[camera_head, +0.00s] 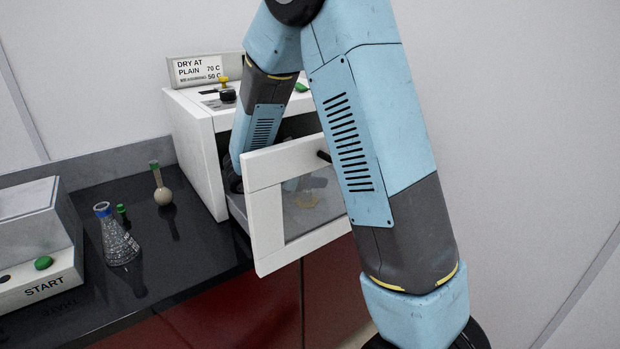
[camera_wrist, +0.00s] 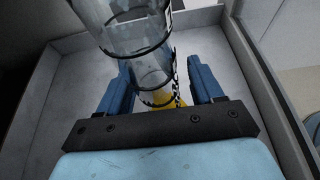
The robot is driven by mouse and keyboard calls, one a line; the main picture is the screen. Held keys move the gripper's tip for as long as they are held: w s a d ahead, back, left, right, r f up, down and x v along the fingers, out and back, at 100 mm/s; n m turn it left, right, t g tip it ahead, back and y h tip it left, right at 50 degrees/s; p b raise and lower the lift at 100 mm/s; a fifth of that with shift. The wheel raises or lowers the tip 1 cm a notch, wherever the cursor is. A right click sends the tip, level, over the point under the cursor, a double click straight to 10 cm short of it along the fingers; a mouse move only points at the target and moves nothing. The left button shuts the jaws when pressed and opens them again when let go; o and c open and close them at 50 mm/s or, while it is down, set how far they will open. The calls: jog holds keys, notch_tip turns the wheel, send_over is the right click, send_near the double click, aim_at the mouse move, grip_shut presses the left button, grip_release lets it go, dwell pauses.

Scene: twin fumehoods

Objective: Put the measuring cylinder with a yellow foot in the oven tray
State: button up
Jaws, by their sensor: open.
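The measuring cylinder (camera_wrist: 147,58) is clear with dark ring marks, and its yellow foot (camera_wrist: 172,103) shows low between my fingers in the wrist view. My gripper (camera_wrist: 162,78) is open, with one blue finger on either side of the cylinder. The cylinder is inside the walls of the pale grey oven tray (camera_wrist: 58,112); its foot appears to be at the tray floor, but the contact is partly hidden by my gripper.
The white oven (camera_head: 197,150) has its windowed front (camera_head: 265,222) pulled out. A conical flask (camera_head: 117,238), a small green-capped vial (camera_head: 122,212) and a round flask (camera_head: 162,190) stand on the black bench left of it. A box with a START button (camera_head: 43,263) is further left.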

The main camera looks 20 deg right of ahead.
jog(key=shift+r, duration=0.15)
jog(key=v, duration=1.2)
dwell(1.1)
